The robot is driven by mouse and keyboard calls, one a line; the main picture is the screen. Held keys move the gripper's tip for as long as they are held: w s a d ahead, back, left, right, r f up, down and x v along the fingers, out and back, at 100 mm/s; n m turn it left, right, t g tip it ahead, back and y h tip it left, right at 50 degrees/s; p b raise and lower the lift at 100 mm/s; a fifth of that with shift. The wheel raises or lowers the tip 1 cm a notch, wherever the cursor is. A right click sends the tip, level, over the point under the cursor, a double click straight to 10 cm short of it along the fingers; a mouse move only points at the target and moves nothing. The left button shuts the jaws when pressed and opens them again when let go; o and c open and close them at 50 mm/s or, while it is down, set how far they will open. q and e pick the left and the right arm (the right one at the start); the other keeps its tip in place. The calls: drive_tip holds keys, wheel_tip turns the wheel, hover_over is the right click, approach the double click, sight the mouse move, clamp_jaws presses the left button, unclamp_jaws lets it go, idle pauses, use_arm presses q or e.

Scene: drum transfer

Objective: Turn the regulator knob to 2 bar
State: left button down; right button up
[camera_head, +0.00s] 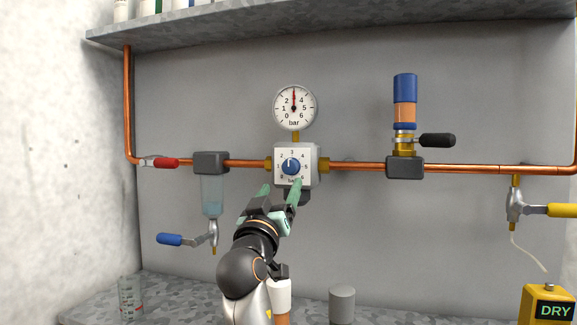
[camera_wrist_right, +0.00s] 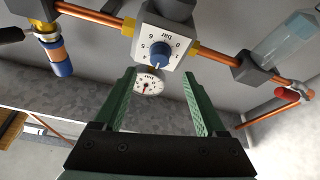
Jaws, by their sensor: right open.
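The regulator (camera_head: 309,152) is a white box on the copper pipe, with a blue knob (camera_head: 291,166) on its numbered front dial. The knob's pale mark points roughly up, near 3. The round gauge (camera_head: 294,108) above it has its red needle straight up, at about 3 bar. My right gripper (camera_head: 281,189) is open and empty, below and in front of the knob. In the right wrist view, the picture is upside down: the knob (camera_wrist_right: 160,53) lies beyond the fingertips (camera_wrist_right: 158,72), apart from them, roughly centred between the fingers. My left gripper is out of view.
A filter bowl (camera_head: 212,195) with a blue-handled drain (camera_head: 170,239) hangs left. A red-handled valve (camera_head: 163,162) is further left. A blue-topped lubricator (camera_head: 405,95) with a black handle stands right. A yellow-handled valve (camera_head: 560,210) and DRY box (camera_head: 549,307) are far right.

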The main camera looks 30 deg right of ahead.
sight(289, 170)
drive_tip(key=p+x, duration=0.2)
drive_tip(key=x, duration=0.3)
drive_tip(key=shift+w+d+r, duration=0.15)
drive_tip(key=shift+d+r, duration=0.05)
drive_tip(key=shift+r, duration=0.1)
drive_tip(key=shift+x, duration=0.9)
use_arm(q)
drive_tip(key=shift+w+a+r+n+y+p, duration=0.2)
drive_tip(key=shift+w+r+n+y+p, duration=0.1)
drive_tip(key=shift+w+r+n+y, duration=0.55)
use_arm(e)
drive_tip(key=shift+w+d, duration=0.3)
drive_tip(key=shift+w, duration=0.05)
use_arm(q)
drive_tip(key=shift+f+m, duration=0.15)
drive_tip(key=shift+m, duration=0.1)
use_arm(e)
clamp_jaws()
